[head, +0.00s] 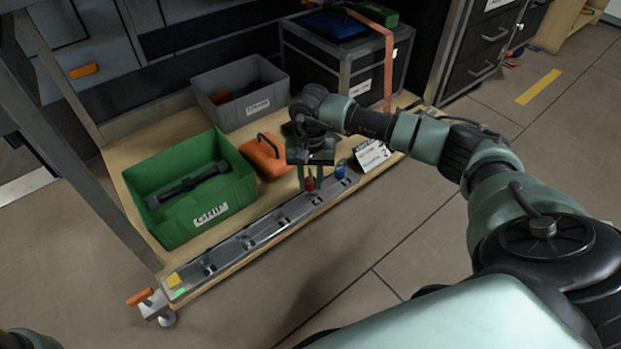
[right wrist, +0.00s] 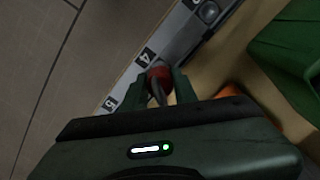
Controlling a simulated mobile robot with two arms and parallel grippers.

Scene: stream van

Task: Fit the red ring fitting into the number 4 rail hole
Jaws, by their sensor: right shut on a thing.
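The red ring fitting (head: 310,184) is between the fingers of my right gripper (head: 309,177), over the metal rail (head: 247,240) along the cart's front edge. In the right wrist view, the red fitting (right wrist: 158,72) shows between the fingertips of my right gripper (right wrist: 159,84), close beside the number 4 label (right wrist: 147,54). The number 5 label (right wrist: 110,103) lies lower left. The gripper is shut on the fitting. The hole beneath is hidden, so I cannot tell whether the fitting is in it or above it. My left gripper is not in view.
A blue fitting (head: 341,169) stands on the rail just right of the red one. A green bin (head: 160,225), an orange case (head: 265,157) and a grey bin (head: 240,115) stand on the cart behind the rail. A white card (head: 372,155) stands at right. The floor in front is clear.

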